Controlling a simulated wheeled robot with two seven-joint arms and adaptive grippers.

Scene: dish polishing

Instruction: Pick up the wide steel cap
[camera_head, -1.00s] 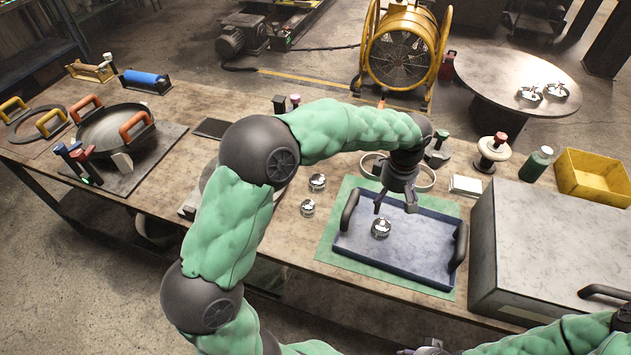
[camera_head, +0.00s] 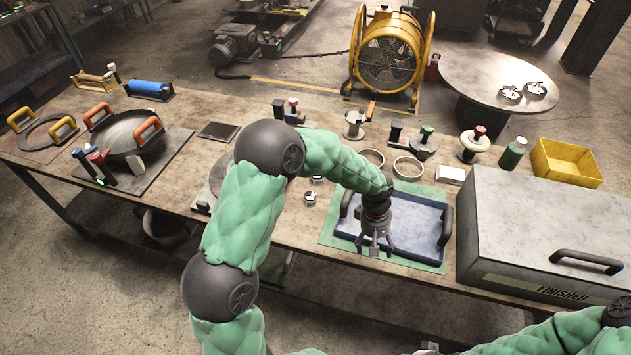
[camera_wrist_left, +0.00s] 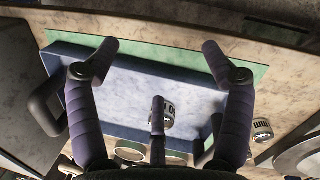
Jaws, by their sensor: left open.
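A shiny steel cap with dark markings (camera_wrist_left: 169,113) lies on the blue tray (camera_wrist_left: 190,82) in the left wrist view. In the head view my left gripper hides it. Two more small steel caps stand on the bench left of the tray, one of them clear (camera_head: 310,198) and one partly behind my arm. I cannot tell by size which is the wide one. My left gripper (camera_head: 375,247) points down over the tray's front part, open and empty. In the wrist view its fingers (camera_wrist_left: 160,62) are spread wide, with the cap between them, apart from them.
The tray sits on a green mat (camera_head: 330,236). A large grey box marked FINISHED (camera_head: 540,225) stands right of it. Metal rings (camera_head: 408,168) and a white block (camera_head: 451,175) lie behind the tray. A dark pan (camera_head: 122,133) stands at the left.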

